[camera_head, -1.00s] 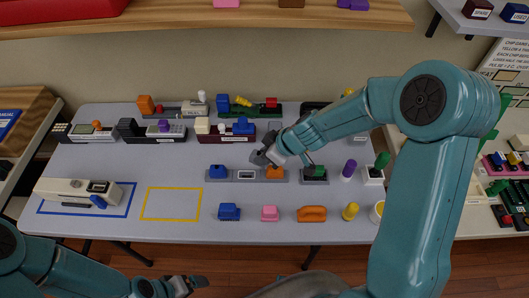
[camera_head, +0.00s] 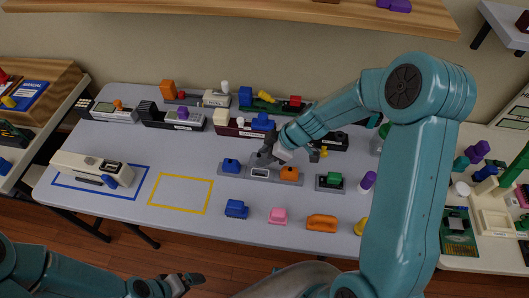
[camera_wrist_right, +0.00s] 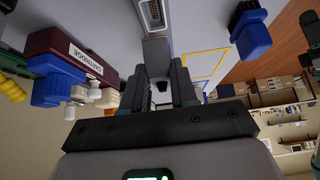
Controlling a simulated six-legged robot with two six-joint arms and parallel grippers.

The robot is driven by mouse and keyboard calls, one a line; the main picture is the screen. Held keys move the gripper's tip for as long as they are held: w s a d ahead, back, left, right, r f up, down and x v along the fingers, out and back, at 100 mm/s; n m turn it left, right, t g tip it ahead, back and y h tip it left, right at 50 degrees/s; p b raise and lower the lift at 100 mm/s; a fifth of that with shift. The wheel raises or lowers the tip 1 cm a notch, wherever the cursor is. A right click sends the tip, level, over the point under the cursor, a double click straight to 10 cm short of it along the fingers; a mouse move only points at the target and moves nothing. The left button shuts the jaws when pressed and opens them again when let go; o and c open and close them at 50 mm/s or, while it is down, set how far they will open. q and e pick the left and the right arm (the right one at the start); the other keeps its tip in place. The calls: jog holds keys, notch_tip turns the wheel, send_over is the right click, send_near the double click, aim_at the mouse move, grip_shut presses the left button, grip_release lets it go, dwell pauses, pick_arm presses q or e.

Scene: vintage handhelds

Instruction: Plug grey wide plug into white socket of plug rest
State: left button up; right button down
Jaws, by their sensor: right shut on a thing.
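The plug rest (camera_head: 231,177) is a grey strip lying mid-table. A blue plug (camera_head: 231,165) stands at its left end and an orange plug (camera_head: 289,173) at its right. The white socket (camera_head: 260,173) lies between them and shows at the top of the wrist view (camera_wrist_right: 152,14). My right gripper (camera_head: 265,157) is at the rest's far side, near the socket. Plug and socket appear apart in the wrist view. My left gripper (camera_head: 183,284) is low in front of the table; its jaws are unclear.
A maroon cartridge device (camera_head: 235,128) and other handhelds stand behind the rest. A green plug (camera_head: 334,179) sits to its right. Blue (camera_head: 236,209), pink (camera_head: 277,215) and orange (camera_head: 321,222) pieces lie in front. The yellow outline (camera_head: 181,194) is empty.

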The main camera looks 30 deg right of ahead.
jog(key=shift+s, duration=0.2)
jog(key=shift+w+f+b, duration=0.15)
jog(key=shift+b, duration=0.15)
jog(key=shift+f+b, duration=0.1)
jog(key=shift+b, duration=0.4)
jog(key=shift+f+b, duration=0.5)
jog(key=shift+b, duration=0.2)
jog(key=shift+f+b, duration=0.35)
jog(key=shift+b, duration=0.3)
jog(key=shift+f+b, duration=1.2)
jog(key=shift+b, duration=0.6)
jog(key=shift+f, duration=0.15)
jog(key=shift+f+b, duration=0.25)
jog(key=shift+b, duration=0.65)
